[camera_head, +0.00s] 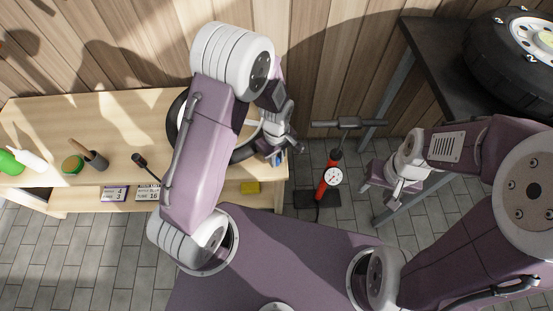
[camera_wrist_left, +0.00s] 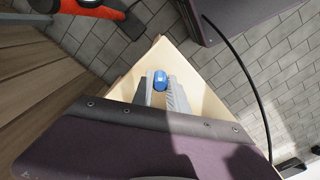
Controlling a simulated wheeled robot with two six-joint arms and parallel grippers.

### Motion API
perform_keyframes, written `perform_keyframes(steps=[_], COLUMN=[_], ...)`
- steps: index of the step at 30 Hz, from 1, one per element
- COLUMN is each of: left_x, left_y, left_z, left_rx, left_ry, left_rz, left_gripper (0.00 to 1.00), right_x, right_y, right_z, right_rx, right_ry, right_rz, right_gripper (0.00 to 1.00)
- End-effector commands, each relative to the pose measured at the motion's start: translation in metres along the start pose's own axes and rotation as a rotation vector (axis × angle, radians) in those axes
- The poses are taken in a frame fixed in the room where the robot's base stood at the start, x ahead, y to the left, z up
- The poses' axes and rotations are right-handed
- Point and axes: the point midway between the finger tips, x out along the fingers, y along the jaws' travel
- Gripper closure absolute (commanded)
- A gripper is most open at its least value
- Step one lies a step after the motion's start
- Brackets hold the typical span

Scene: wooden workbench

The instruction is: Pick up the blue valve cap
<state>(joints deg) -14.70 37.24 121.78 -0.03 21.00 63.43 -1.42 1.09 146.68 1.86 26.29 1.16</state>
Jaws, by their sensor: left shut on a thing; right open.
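The blue valve cap (camera_wrist_left: 160,81) shows in the left wrist view at the tips of my left gripper (camera_wrist_left: 161,92). The two grey fingers are shut on it, one on each side. In the head view my left gripper (camera_head: 276,154) is at the right end of the wooden workbench (camera_head: 120,118), with a small patch of blue beside its fingers. Whether the cap touches anything below is hard to tell. My right gripper (camera_head: 388,188) is open and empty, over the floor to the right of the bench.
A red floor pump (camera_head: 328,183) with a gauge stands right of the bench. A wheel on the bench is mostly hidden behind my left arm. A dark table (camera_head: 440,62) at upper right bears a tire (camera_head: 490,77).

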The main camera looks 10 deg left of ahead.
Motion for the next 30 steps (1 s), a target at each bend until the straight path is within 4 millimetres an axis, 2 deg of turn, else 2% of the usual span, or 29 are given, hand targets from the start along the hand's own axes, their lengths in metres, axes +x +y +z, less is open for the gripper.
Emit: perform_keyframes(steps=[1,5,16,22,30], left_x=[-0.012,-0.039,-0.087,-0.099,-0.1], left_y=[0.001,0.001,-0.027,-0.036,-0.037], left_z=[0.0,0.0,0.084,0.107,0.111], left_rx=[0.0,0.0,0.007,0.003,0.043], left_ry=[0.001,0.002,0.0,0.0,0.0], left_rz=[0.003,0.004,0.002,0.0,-0.002], left_gripper=[1.0,1.0,1.0,1.0,1.0], right_x=[-0.008,-0.022,-0.048,-0.053,-0.053], right_y=[0.0,0.0,-0.001,-0.001,-0.001], right_z=[-0.001,-0.002,-0.005,-0.005,-0.005], right_rx=[0.0,0.0,0.0,0.0,0.0], right_ry=[0.0,0.0,0.0,0.0,0.0], right_rz=[0.0,0.0,0.0,0.0,0.0], right_gripper=[0.49,0.49,0.49,0.49,0.49])
